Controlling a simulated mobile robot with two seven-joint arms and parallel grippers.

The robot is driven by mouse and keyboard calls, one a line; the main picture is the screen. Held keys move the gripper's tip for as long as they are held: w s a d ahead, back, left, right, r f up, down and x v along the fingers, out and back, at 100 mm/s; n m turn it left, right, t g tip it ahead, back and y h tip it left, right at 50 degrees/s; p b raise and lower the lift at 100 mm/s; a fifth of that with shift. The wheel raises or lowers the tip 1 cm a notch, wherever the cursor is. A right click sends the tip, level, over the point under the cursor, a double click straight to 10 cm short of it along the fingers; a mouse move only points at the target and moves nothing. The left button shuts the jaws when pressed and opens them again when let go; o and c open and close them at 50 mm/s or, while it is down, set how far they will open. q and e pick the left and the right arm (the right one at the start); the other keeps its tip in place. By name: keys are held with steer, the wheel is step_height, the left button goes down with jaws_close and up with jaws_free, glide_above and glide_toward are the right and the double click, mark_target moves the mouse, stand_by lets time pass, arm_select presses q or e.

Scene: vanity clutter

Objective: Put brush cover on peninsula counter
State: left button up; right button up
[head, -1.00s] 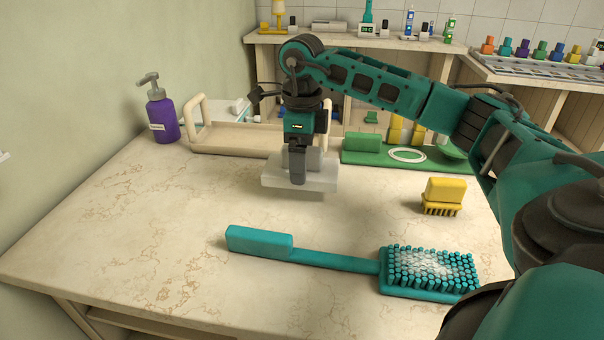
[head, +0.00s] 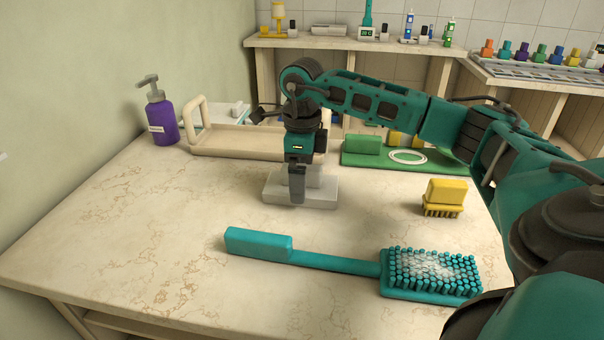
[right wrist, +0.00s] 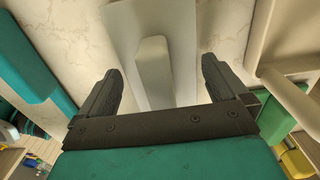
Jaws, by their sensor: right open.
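The brush cover (head: 323,190), a pale grey flat block with a raised grip, rests on the marble-look peninsula counter (head: 150,235). My right gripper (head: 297,197) reaches down over it from above. In the right wrist view the cover's raised grip (right wrist: 153,70) lies between the open fingers (right wrist: 161,72), with a visible gap on each side. The left gripper is not in view.
A teal brush (head: 335,262) lies bristles up in front. A small yellow brush (head: 445,195) stands at right. Behind are a beige tray (head: 235,143), a green mat (head: 365,158) and a purple pump bottle (head: 162,120). The counter's left side is clear.

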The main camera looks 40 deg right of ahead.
step_height(320, 180, up, 12)
steer(key=p, duration=0.2)
steer(key=shift+r+p, duration=0.15)
steer(key=shift+p, duration=0.2)
